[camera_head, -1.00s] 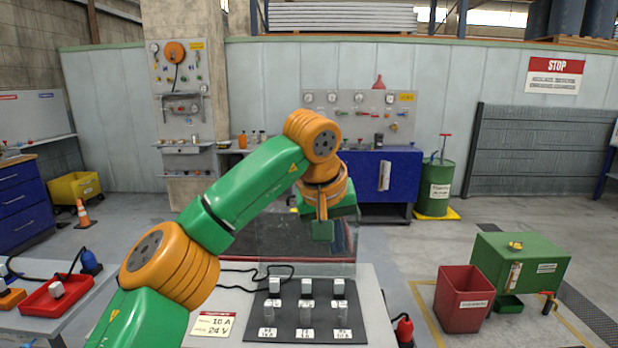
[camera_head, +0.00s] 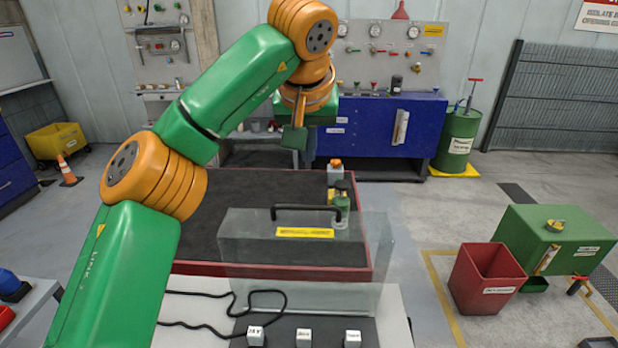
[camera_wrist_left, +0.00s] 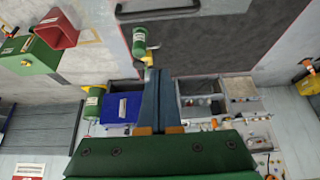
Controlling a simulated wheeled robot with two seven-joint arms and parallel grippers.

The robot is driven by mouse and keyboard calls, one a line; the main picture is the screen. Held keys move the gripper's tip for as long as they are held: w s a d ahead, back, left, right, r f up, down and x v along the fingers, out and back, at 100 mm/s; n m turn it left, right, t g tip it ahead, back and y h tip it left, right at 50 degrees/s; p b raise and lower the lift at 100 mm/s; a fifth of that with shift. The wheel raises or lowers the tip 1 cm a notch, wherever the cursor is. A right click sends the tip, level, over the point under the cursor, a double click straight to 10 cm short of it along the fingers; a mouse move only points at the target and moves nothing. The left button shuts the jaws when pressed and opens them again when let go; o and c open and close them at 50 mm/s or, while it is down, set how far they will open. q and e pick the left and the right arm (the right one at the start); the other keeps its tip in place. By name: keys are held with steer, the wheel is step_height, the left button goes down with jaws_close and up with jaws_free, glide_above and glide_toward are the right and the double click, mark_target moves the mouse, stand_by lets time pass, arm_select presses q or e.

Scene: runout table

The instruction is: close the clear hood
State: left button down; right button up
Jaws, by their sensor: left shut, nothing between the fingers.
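The clear hood (camera_head: 340,260) is a see-through panel with a black handle (camera_head: 305,210) and a yellow label (camera_head: 305,232) along its upper edge. In the head view it stands behind the row of white blocks, and a dark red-rimmed tray shows through it. The handle also shows at the top of the left wrist view (camera_wrist_left: 157,12). My left gripper (camera_head: 294,140) is shut and empty, above and beyond the handle and apart from it. Its closed fingers show in the wrist view (camera_wrist_left: 159,80). My right gripper is out of view.
The red-rimmed dark tray (camera_head: 225,200) lies under the left arm. A green bottle (camera_head: 341,205) stands at its right side, behind the hood. White blocks (camera_head: 303,338) and a black cable (camera_head: 215,322) lie in front.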

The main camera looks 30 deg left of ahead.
arm_select(q)
step_height(320, 180, down, 3)
glide_above(308, 217)
step_height(308, 217, down, 5)
steer(key=shift+w+f, duration=0.1)
steer(key=shift+f, duration=0.05)
steer(key=shift+s+d, duration=0.1)
steer(key=shift+s, duration=0.25)
steer(key=shift+w, duration=0.3)
steer(key=shift+f, duration=0.1)
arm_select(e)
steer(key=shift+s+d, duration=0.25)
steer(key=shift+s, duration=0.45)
